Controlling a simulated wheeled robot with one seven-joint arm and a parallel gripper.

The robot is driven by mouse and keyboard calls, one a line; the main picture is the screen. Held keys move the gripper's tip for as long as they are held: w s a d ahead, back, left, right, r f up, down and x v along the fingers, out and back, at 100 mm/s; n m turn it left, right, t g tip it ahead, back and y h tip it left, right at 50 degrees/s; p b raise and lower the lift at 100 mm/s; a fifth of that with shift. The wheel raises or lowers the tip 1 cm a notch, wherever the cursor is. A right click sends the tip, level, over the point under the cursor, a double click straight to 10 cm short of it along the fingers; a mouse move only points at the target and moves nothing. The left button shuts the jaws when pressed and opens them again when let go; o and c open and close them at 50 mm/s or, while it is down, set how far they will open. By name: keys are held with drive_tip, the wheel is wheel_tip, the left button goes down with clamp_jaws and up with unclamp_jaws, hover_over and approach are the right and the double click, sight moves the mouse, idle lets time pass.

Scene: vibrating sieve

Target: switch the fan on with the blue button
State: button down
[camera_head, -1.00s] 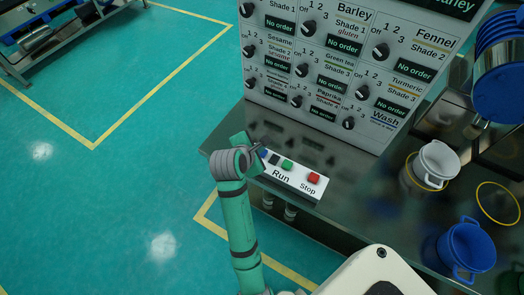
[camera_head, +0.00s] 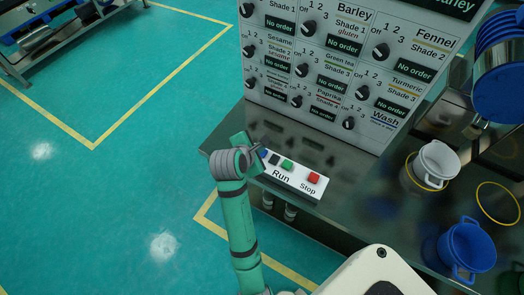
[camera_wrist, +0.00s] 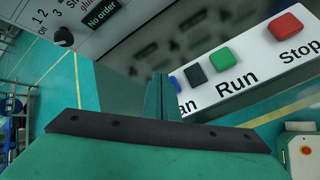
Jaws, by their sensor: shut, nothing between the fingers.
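The white button box (camera_head: 306,187) lies near the front edge of the metal table. The blue button (camera_wrist: 173,83) is at its left end, mostly hidden by my gripper; only a sliver shows in the head view (camera_head: 264,153). My gripper (camera_head: 259,147) is shut and empty, with its fingers at the blue button. In the wrist view the shut fingers (camera_wrist: 160,78) stand right beside the blue button and cover part of the label, leaving "an". I cannot tell whether they touch or press it. No fan is recognisable in view.
A black button (camera_wrist: 195,74), a green button (camera_wrist: 221,60) and a red button (camera_wrist: 285,26) sit close by on the same box. A panel of knobs (camera_head: 340,60) stands behind. A white pot (camera_head: 437,163) and a blue pot (camera_head: 467,250) are at the right.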

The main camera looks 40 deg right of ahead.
idle(0.7)
drive_tip(key=shift+f, duration=0.45)
drive_tip(key=shift+f, duration=0.45)
idle(0.7)
drive_tip(key=shift+r, duration=0.9)
drive_tip(key=shift+r, duration=2.5)
